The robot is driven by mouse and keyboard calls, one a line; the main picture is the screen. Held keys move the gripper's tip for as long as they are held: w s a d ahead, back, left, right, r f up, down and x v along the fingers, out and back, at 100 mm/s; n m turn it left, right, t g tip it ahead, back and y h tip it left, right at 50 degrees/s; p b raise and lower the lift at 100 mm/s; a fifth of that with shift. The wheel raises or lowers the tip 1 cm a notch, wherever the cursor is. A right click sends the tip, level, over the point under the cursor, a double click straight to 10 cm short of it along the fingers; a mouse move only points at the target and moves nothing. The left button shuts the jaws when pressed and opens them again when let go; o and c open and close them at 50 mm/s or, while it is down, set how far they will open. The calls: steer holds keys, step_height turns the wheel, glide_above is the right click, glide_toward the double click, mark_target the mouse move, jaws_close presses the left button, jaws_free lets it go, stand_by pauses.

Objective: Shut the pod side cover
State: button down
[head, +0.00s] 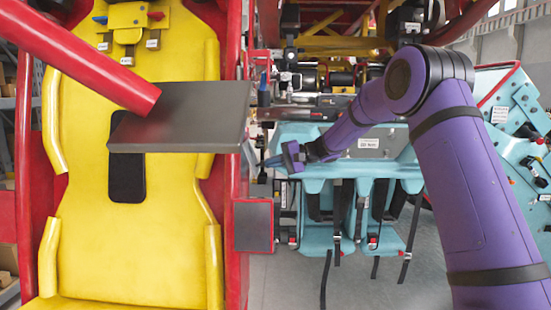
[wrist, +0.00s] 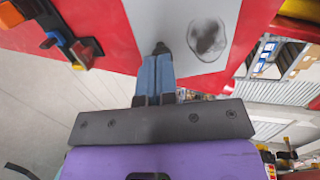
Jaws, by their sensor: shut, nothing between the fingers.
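The pod is a red shell around a yellow seat (head: 135,230) at the left of the head view. A small dark grey panel with a red rim (head: 253,226) sticks out from its right side; it looks like the side cover, standing out from the shell. My gripper (head: 264,163) is above this panel, close to the pod's right side. In the wrist view its blue fingers (wrist: 160,50) are together and empty. They point at a light grey plate (wrist: 185,22) on a red surface. I cannot tell whether the tips touch it, or whether this plate is the cover.
A dark flat tray (head: 185,118) on a red bar crosses in front of the seat. Turquoise seats (head: 350,168) with hanging black straps stand behind my arm. A turquoise panel with fittings (head: 515,130) is at the right. Grey floor is open below.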

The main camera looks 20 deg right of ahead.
mark_target(258, 170)
steer(key=shift+w+a+f+t+y, duration=0.15)
steer(key=shift+a+f+y, duration=0.25)
steer(key=shift+y, duration=0.15)
steer(key=shift+w+a+f+t+y, duration=0.15)
steer(key=shift+a+f+y, duration=0.1)
steer(key=shift+f+y, duration=0.25)
steer(key=shift+w+a+f, duration=0.1)
steer(key=shift+a+f, duration=0.15)
steer(key=shift+a, duration=0.4)
